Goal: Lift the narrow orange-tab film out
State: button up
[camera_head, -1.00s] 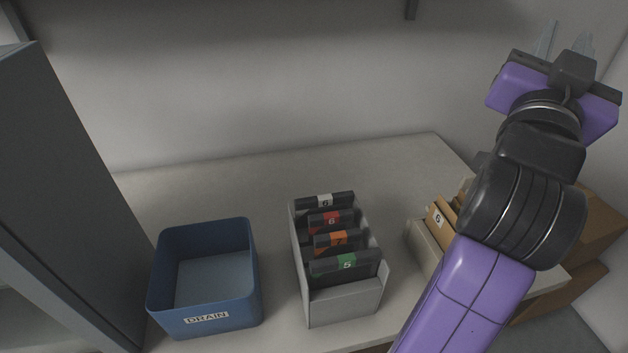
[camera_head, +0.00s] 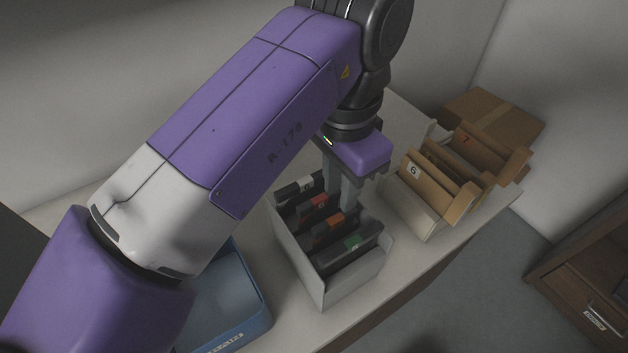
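The orange-tab film (camera_head: 326,231) stands in a light grey open rack (camera_head: 325,292) in the middle of the view, between the red-tab film (camera_head: 310,206) and the green-tab film (camera_head: 350,245). Its dark body is mostly hidden by its neighbours and the rack. My gripper (camera_head: 347,202) points down over the right side of the rack, close to the right ends of the films. Its fingers overlap in this view, so their gap and any contact with a film cannot be told.
A white-tab film (camera_head: 298,188) stands at the rack's back. A blue bin (camera_head: 262,318) marked DRAIN is to the left, partly behind my arm. To the right stand a box of brown folders (camera_head: 428,184) and a cardboard box (camera_head: 490,112). A wooden drawer unit (camera_head: 590,275) is at far right.

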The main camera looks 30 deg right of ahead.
aim_at(335, 219)
jog(key=shift+s+a+y, duration=0.3)
jog(key=shift+s+a, duration=0.05)
jog(key=shift+a, duration=0.1)
jog(key=shift+a+f, duration=0.15)
jog(key=shift+f, duration=3.75)
grip_shut()
